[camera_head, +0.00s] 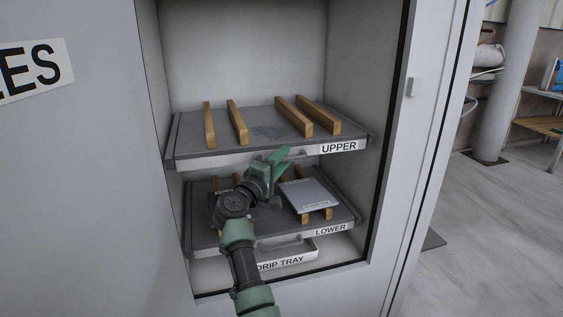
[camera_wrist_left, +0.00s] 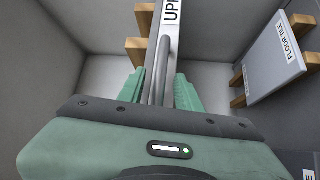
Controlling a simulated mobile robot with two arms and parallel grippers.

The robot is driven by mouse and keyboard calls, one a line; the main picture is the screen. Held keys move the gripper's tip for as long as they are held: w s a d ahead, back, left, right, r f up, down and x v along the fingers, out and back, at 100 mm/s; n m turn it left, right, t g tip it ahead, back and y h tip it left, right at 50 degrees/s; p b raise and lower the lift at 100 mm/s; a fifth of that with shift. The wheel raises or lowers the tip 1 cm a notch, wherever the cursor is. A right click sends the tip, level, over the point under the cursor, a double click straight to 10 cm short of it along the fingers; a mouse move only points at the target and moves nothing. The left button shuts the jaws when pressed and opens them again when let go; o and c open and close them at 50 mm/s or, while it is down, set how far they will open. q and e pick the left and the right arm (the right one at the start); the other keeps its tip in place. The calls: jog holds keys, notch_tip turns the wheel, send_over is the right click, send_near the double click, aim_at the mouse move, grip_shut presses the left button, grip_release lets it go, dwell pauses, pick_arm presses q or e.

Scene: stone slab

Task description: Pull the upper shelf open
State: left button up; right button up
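The upper shelf (camera_head: 262,124) is a grey tray with wooden battens and an "UPPER" label, inside an open cabinet. Its front bar handle (camera_wrist_left: 157,62) shows in the left wrist view. My left gripper (camera_head: 277,160) is at the middle of this shelf's front edge. In the left wrist view the fingers (camera_wrist_left: 160,92) are on either side of the handle, and narrow gaps show between them and the bar. The gripper hides part of the handle in the head view. My right gripper is not in view.
Below is the lower shelf (camera_head: 205,240), with a grey floor tile (camera_head: 308,195) lying on wooden battens. A drip tray (camera_head: 300,256) is at the bottom. Cabinet walls close in both sides; a door panel (camera_head: 75,180) stands at the left. Open floor (camera_head: 490,230) is at the right.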

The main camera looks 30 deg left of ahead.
pick_arm(q)
grip_shut()
jog(key=shift+f, duration=0.1)
dwell(1.3)
